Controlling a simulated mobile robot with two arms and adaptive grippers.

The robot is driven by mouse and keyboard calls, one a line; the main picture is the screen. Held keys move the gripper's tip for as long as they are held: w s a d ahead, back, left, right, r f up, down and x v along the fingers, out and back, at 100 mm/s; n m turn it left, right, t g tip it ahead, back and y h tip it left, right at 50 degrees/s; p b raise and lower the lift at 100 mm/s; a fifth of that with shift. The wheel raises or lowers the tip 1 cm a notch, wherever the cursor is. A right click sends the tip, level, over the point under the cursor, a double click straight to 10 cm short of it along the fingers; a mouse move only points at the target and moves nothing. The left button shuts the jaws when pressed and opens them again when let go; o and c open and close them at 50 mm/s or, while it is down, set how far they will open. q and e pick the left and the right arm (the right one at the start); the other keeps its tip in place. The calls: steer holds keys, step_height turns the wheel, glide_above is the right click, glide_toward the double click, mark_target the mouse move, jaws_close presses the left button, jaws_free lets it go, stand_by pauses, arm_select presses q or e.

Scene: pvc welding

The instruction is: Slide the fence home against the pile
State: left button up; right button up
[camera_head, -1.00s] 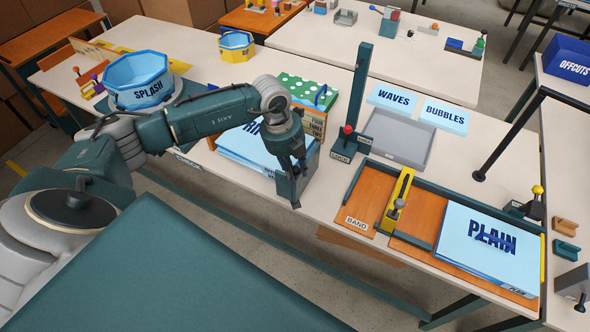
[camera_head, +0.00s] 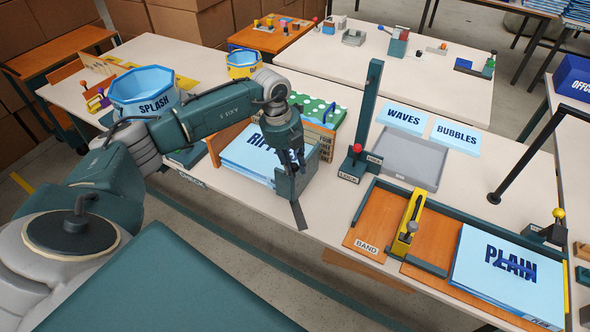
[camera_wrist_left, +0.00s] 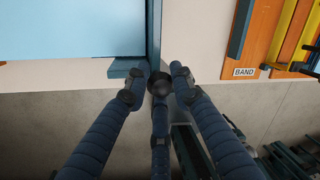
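The pile of pale blue sheets, its label partly hidden, (camera_head: 245,150) lies on the table; its corner shows in the left wrist view (camera_wrist_left: 70,30). The fence, a teal upright plate (camera_head: 290,186), stands along the pile's right side. In the left wrist view the fence (camera_wrist_left: 154,35) is a thin bar beside the pile's edge, with a short foot turned left. My left gripper (camera_head: 284,152) points down at the fence. Its fingers (camera_wrist_left: 158,85) lie either side of a dark round knob-like part; whether they grip it is unclear. My right gripper is not in view.
A teal post with a red knob (camera_head: 357,148) and a grey tray (camera_head: 410,158) stand to the right. Further right is an orange board (camera_head: 378,225) with a yellow clamp and the PLAIN pile (camera_head: 505,280). The table's front edge is close to the fence.

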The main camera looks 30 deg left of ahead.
arm_select(q)
steer(key=o, duration=0.4)
steer(key=shift+w+a+r, duration=0.2)
steer(key=shift+w+a, duration=0.05)
steer(key=shift+o, duration=0.2)
steer(key=shift+f, duration=0.15)
steer(key=shift+s+r, duration=0.1)
steer(key=shift+r, duration=0.4)
step_height(320, 180, up, 11)
steer(key=s+a, duration=0.1)
steer(key=a, duration=0.1)
steer(key=shift+s, duration=0.15)
steer(key=shift+f, duration=0.1)
